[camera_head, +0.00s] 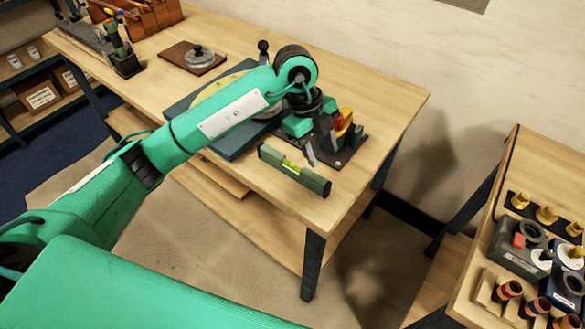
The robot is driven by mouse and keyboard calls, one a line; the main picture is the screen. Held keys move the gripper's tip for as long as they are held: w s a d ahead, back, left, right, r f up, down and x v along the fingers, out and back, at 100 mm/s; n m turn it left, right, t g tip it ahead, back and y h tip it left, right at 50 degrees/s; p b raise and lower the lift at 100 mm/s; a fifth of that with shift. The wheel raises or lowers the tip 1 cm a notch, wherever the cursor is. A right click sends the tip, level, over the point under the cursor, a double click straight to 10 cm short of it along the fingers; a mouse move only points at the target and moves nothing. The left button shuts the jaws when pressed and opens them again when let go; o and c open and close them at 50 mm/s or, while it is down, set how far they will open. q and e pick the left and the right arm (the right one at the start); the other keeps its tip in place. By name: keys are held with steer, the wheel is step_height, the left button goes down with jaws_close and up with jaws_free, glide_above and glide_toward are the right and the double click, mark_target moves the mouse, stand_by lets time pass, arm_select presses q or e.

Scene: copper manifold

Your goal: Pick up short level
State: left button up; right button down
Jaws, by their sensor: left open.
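The short level (294,170) is a dark green bar with a yellow-green vial in its middle. It lies near the front right edge of the wooden workbench (385,108). My left gripper (312,148) is at the end of my green left arm, just behind and above the level, with its dark fingers pointing down. It is open and looks apart from the level, though the exact gap is hard to judge. My right gripper is not in view.
A dark base plate (350,143) with red and yellow parts sits close behind my left gripper. A blue-grey board (232,148) lies partly under my arm. A second table (548,150) at the right holds fittings. The bench's right end is clear.

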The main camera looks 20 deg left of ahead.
mark_target(292, 163)
arm_select(q)
steer(key=w+a+r+n+y, duration=0.1)
steer(key=w+a+n+y, duration=0.2)
steer(key=a, duration=0.4)
steer(key=shift+m+t+y, duration=0.3)
steer(key=shift+y, duration=0.1)
steer(key=f, duration=0.7)
steer(key=shift+s+f+p, duration=0.25)
steer(key=shift+f+p, duration=0.4)
steer(key=shift+f, duration=0.2)
step_height(292, 163, down, 4)
steer(key=shift+a+r+p, duration=0.15)
steer(key=shift+r+p, duration=0.05)
steer(key=shift+p, duration=0.45)
steer(key=shift+f, duration=0.4)
steer(key=shift+c, duration=0.2)
